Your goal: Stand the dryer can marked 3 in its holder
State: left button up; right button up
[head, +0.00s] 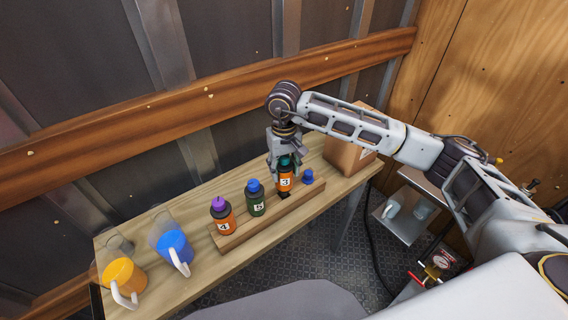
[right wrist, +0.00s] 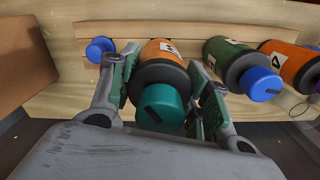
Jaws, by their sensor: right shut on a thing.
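The dryer can marked 3 (head: 285,182) is orange with a dark shoulder and a teal cap, and looks upright. My right gripper (head: 282,160) is shut on its upper part from above. In the right wrist view, the fingers of the gripper (right wrist: 168,95) lie on either side of the can (right wrist: 163,52) near its teal cap. The wooden holder (head: 262,220) is a long low rack along the table's front. The can is over its right part, with a black mark showing just below it. I cannot tell whether its base is seated. My left gripper is not in view.
Green can 5 (head: 256,202) and orange can 4 (head: 222,220) stand in the rack to the left. A small blue cap (head: 307,176) is close on the right. A cardboard box (head: 349,150) stands behind right. Blue (head: 174,248) and yellow (head: 124,277) jugs are at left.

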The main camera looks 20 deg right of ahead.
notch_tip(320, 180, down, 2)
jog(key=shift+f+b, duration=0.1)
jog(key=shift+b, duration=0.2)
jog(key=shift+f+b, duration=0.65)
jog(key=shift+b, duration=0.25)
jog(key=o, duration=1.3)
notch_tip(320, 180, up, 11)
jog(key=shift+r, duration=0.45)
